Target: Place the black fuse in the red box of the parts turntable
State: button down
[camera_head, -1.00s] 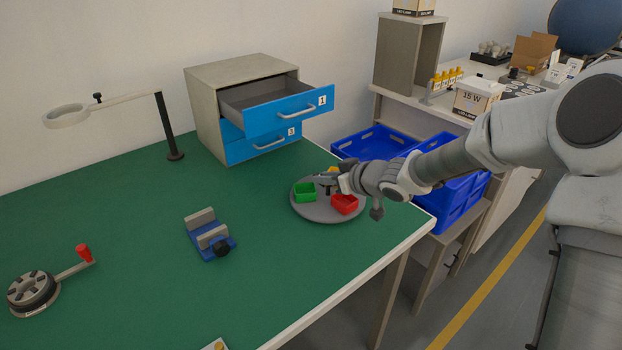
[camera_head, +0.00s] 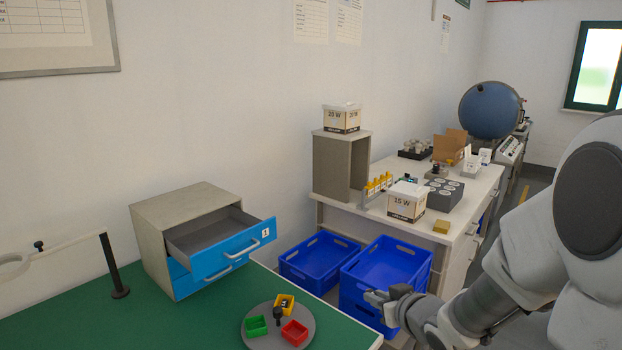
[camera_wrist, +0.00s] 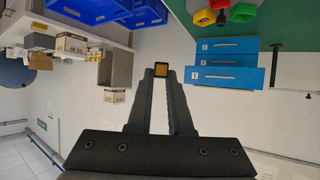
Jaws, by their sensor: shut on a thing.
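My gripper (camera_head: 376,298) is off to the right of the parts turntable (camera_head: 257,337), in front of the blue crates. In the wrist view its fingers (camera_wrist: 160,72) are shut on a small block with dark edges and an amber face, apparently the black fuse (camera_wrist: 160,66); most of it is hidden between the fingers. The grey round turntable is on the green table and carries a green box (camera_head: 256,327), a yellow box (camera_head: 285,302) and the red box (camera_head: 294,333). A dark upright piece (camera_head: 277,313) stands near its middle. The red box is nearest my gripper.
A drawer cabinet (camera_head: 190,215) with its top drawer (camera_head: 232,249) open stands behind the turntable. Blue crates (camera_head: 385,265) sit beyond the table's right end. A white bench (camera_head: 465,205) with boxes and a grey shelf stands further right.

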notch_tip(320, 180, down, 11)
jog(key=w+m+h, duration=0.2)
jog(key=m+h, duration=0.1)
jog(key=shift+m+t+h, duration=0.3)
jog(key=shift+h, duration=0.1)
jog(key=shift+d+r, duration=0.15)
